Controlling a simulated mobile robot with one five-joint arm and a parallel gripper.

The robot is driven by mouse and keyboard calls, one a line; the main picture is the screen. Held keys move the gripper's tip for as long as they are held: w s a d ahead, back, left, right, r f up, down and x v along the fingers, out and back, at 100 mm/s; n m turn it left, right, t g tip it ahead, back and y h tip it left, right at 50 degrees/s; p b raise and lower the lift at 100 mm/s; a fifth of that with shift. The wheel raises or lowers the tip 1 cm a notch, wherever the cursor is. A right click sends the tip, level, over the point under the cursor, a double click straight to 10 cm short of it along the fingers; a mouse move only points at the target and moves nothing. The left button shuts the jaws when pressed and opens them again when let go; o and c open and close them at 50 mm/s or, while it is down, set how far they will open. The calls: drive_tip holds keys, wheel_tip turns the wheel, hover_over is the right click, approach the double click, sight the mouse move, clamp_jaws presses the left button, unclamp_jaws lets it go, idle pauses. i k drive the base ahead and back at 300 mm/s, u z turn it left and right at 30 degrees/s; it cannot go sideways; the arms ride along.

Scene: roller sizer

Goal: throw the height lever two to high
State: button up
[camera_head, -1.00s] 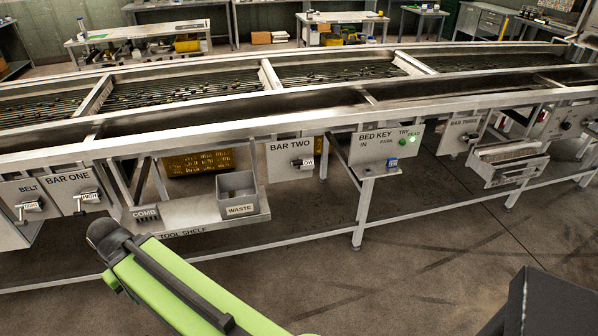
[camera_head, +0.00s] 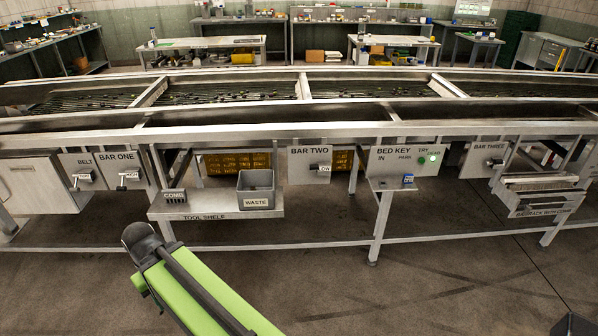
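The height lever two (camera_head: 318,168) is a short dark handle on the grey BAR TWO panel (camera_head: 308,174), at the middle of the sizer's front. A small white tag by its right end reads LOW. My green arm (camera_head: 200,290) rises from the bottom of the view to a dark rounded joint, well in front of the sizer and left of the lever. No fingers show, so my gripper is not in view. Nothing of mine touches the lever.
The tool shelf (camera_head: 205,212), with a comb holder (camera_head: 174,196) and waste bin (camera_head: 256,190), juts out left of the BAR TWO panel. The BED KEY panel (camera_head: 400,162) with a lit green lamp is to its right.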

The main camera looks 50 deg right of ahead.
sight(313, 167)
drive_tip(key=u, duration=0.05)
drive_tip(key=i, duration=1)
drive_tip(key=u, duration=0.05)
